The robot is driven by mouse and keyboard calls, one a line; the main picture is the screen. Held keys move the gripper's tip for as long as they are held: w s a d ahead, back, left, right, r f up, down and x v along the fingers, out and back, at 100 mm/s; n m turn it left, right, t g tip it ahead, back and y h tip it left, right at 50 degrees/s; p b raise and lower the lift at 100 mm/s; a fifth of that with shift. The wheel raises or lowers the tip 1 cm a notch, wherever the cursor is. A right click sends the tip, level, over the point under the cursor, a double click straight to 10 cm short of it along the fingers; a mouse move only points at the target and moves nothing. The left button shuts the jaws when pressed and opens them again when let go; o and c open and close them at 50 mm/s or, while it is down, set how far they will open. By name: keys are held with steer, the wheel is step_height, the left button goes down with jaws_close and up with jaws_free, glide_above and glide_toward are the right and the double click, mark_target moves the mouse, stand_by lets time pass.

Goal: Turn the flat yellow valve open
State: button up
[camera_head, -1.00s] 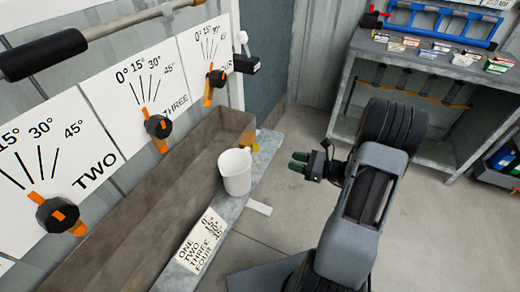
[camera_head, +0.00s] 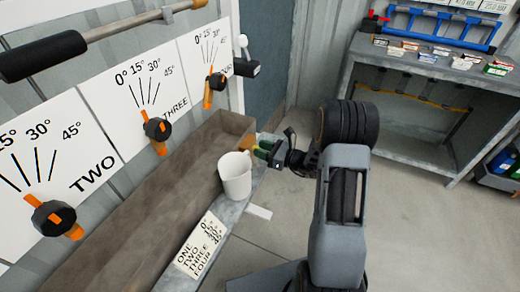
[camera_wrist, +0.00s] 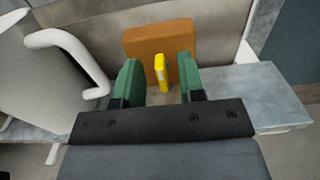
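The flat yellow valve (camera_wrist: 161,72) stands edge-on in the wrist view, in front of an orange-brown block (camera_wrist: 158,36). My gripper (camera_wrist: 159,78) is open, with one green finger on each side of the valve. Gaps show between the valve and both fingers, so it is not gripped. In the head view my gripper (camera_head: 262,150) is at the far end of the trough, just right of the white mug. The valve is mostly hidden there by the fingers.
The white mug (camera_head: 235,175) stands on the ledge close to my gripper; its handle (camera_wrist: 75,48) is near the left finger. A long trough (camera_head: 165,190) runs below several black-and-orange knobs. A label card (camera_head: 202,243) lies on the ledge. The floor to the right is open.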

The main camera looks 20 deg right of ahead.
steer(key=shift+w+a, duration=0.25)
steer(key=shift+a, duration=0.05)
jaws_close()
stand_by(0.3)
